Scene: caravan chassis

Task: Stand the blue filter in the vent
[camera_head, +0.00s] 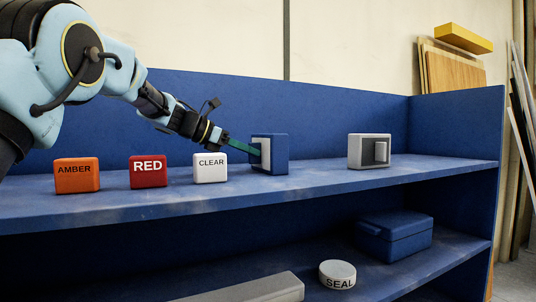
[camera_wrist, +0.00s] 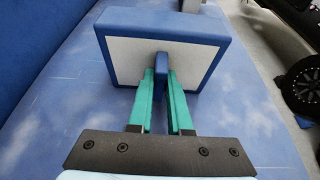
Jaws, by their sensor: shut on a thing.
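The blue filter (camera_head: 281,155) is a blue block with a pale front face and a blue tab. It is upright at the shelf, right of the CLEAR block; whether it touches the shelf I cannot tell. In the wrist view the filter (camera_wrist: 120,56) fills the upper middle, its pale face towards me. My gripper (camera_head: 254,151) has green fingers, shut on the tab from both sides, as the wrist view of the gripper (camera_wrist: 161,80) shows.
Below are a blue case (camera_head: 394,237) and a SEAL disc (camera_head: 337,275). Shelf is clear between filter and grey block.

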